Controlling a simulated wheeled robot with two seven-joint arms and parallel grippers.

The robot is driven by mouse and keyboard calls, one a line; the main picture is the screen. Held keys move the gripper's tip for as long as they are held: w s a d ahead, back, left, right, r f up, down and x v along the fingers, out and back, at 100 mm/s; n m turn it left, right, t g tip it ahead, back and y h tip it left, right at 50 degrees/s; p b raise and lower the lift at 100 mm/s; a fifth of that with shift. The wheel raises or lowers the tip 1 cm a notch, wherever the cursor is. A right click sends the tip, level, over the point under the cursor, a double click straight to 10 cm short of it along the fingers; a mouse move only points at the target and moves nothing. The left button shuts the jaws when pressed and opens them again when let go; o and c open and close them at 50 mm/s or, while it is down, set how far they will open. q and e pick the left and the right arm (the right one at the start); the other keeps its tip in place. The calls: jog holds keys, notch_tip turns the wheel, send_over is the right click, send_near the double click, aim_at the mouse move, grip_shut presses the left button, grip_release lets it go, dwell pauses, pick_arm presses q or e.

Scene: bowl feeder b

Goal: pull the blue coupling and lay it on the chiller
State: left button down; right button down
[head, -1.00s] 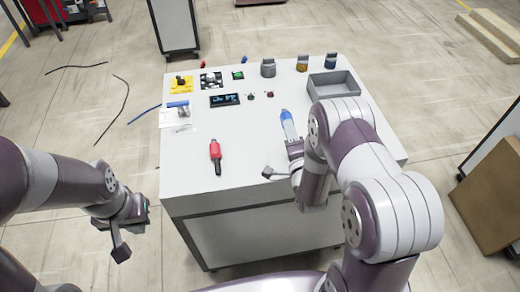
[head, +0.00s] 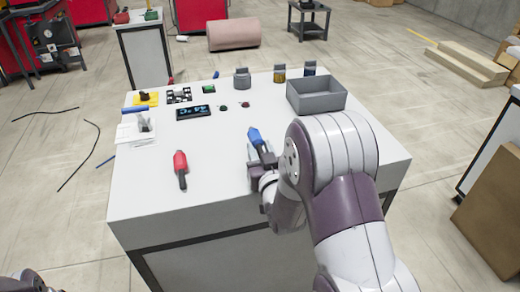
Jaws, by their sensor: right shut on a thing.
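A blue-handled piece (head: 255,137) with a dark shaft lies along the right half of the white table top (head: 215,190). My right gripper (head: 262,165) is shut on its shaft end, low over the table; my wrist partly hides the jaws. Another blue piece (head: 135,110) lies at the table's left edge. A small blue end (head: 215,75) shows at the back edge. I cannot tell which blue part is the coupling, nor clearly which body is the chiller; a black display (head: 193,112) is on the table top. My left gripper is out of view.
A red-handled tool (head: 181,168) lies left of my right gripper. A grey open bin (head: 316,96) stands at the back right beside several small jars. A white fixture (head: 144,126) is at the left. The table's front middle is clear. Dark cables (head: 88,155) lie on the floor.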

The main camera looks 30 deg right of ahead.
jog(key=shift+f+b, duration=0.35)
jog(key=shift+f, duration=0.6)
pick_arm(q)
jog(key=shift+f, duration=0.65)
pick_arm(e)
jog(key=shift+r, duration=0.1)
jog(key=c, duration=0.7)
grip_release()
jog(key=shift+o, duration=0.2)
jog(key=v, duration=1.2)
jog(key=shift+s, duration=0.35)
